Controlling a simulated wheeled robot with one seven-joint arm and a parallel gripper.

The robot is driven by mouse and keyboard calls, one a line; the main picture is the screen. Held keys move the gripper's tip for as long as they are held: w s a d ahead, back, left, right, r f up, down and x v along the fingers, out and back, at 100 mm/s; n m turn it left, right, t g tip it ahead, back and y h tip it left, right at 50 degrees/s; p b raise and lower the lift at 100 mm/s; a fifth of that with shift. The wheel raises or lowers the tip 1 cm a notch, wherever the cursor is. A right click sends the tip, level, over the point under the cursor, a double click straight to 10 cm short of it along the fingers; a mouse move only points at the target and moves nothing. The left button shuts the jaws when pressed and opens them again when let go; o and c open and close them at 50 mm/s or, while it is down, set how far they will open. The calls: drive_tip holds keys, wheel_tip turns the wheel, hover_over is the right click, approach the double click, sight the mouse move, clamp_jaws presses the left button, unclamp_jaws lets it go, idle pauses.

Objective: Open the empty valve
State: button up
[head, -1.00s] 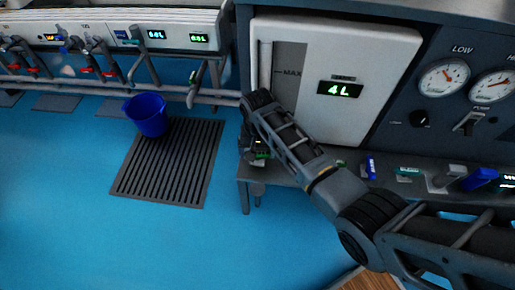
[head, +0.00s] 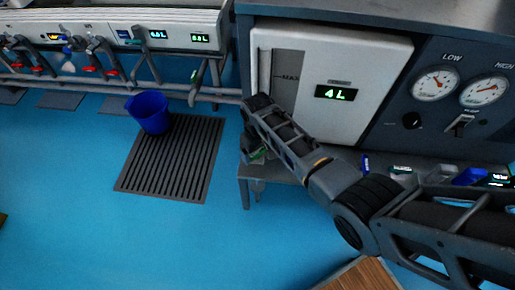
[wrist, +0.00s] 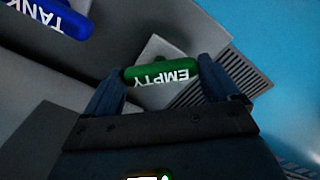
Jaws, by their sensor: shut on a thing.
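The empty valve's green handle (wrist: 160,74), lettered EMPTY, lies between the two fingers of my gripper (wrist: 163,80) in the wrist view. My gripper is shut on it. In the head view my gripper (head: 252,150) is at the left end of the grey ledge, below the white tank panel (head: 345,65) reading 4 L. A bit of the green handle (head: 259,153) shows there at a slant; my arm hides most of the valve around it.
A blue handle lettered TANK (wrist: 62,14) is close at the upper left of the wrist view. A blue bucket (head: 148,112) stands on a floor grate (head: 170,170). Gauges (head: 437,83) and a pump switch are at right. Blue floor is open at lower left.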

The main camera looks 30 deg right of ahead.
sight(257, 152)
idle(0.4)
drive_tip(key=o, duration=0.8)
wheel_tip(257, 152, up, 8)
drive_tip(key=shift+f+p, duration=0.1)
drive_tip(key=shift+p, duration=1.15)
